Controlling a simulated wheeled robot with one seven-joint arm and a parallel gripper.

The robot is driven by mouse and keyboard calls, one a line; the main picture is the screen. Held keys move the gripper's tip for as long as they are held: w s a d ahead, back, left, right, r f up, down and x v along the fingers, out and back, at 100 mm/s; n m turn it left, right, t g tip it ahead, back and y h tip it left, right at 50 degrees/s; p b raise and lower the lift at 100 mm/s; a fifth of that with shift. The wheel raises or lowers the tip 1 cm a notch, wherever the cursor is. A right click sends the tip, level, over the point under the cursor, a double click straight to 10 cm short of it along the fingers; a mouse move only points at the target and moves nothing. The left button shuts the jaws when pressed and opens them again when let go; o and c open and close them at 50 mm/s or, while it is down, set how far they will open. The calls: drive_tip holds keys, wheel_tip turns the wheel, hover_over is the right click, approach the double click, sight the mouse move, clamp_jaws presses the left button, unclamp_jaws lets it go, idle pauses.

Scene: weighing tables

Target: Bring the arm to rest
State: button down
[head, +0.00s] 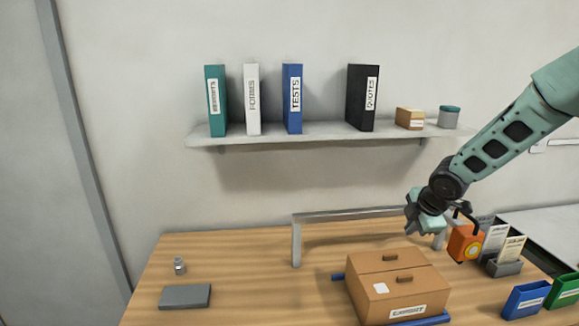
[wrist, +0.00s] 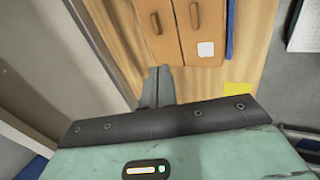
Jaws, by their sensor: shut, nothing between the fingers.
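My teal and black arm (head: 500,147) reaches in from the right in the head view, bent at a dark joint. My gripper (head: 411,229) hangs above the table, behind and above the right side of the cardboard box (head: 370,300), apart from it. In the wrist view the grey fingers (wrist: 157,86) are together with nothing between them, and the box (wrist: 205,30) shows beyond them. The wooden table (head: 235,250) lies below.
An orange device (head: 463,243) and card holders (head: 505,268) stand close right of my gripper. A grey frame (head: 297,243) stands behind the box. A shelf (head: 300,140) with binders is above. A small weight (head: 179,266) and grey slab (head: 185,297) sit left; the table between is clear.

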drive_tip(key=s+a+f+m+g+b, duration=0.2)
drive_tip(key=s+a+m+b, duration=0.45)
drive_tip(key=s+a, duration=1.05)
drive_tip(key=s+a+f+m+g+b, duration=0.1)
drive_tip(key=s+a+f+b, duration=0.1)
drive_tip(key=s, duration=0.8)
drive_tip(key=s+a+f+m+g+b, duration=0.2)
drive_tip(key=s+a+b, duration=0.3)
drive_tip(key=s, duration=0.6)
drive_tip(key=shift+a+f+m, duration=0.1)
drive_tip(key=shift+m, duration=0.15)
